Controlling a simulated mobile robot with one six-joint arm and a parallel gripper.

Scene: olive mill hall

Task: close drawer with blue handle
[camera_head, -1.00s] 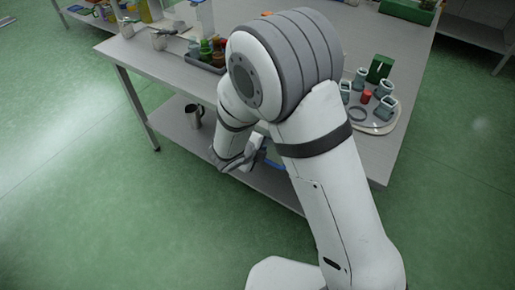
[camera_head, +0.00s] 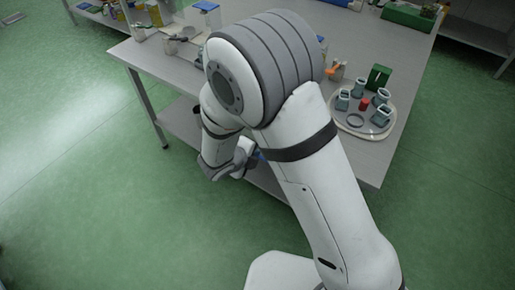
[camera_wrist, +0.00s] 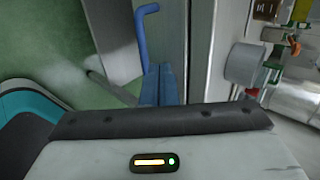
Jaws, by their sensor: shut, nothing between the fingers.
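The blue handle (camera_wrist: 143,38) shows in the wrist view as a bent bar at upper centre, just beyond my fingertips. Its lower end runs behind them, and I cannot tell whether they touch. My gripper (camera_wrist: 160,68) is shut and empty, its two fingers side by side. In the head view my gripper (camera_head: 228,166) is at the near edge of the grey table, below its top, and a small blue patch (camera_head: 262,155) shows beside it. My arm hides most of the drawer, so how far it stands out cannot be told.
The grey table (camera_head: 165,68) has a lower shelf (camera_head: 180,122). On its top, a round tray (camera_head: 345,126) at right holds several grey-green pieces, a red piece and a ring. A green box (camera_head: 378,77) stands behind. Green floor in front and at left is clear.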

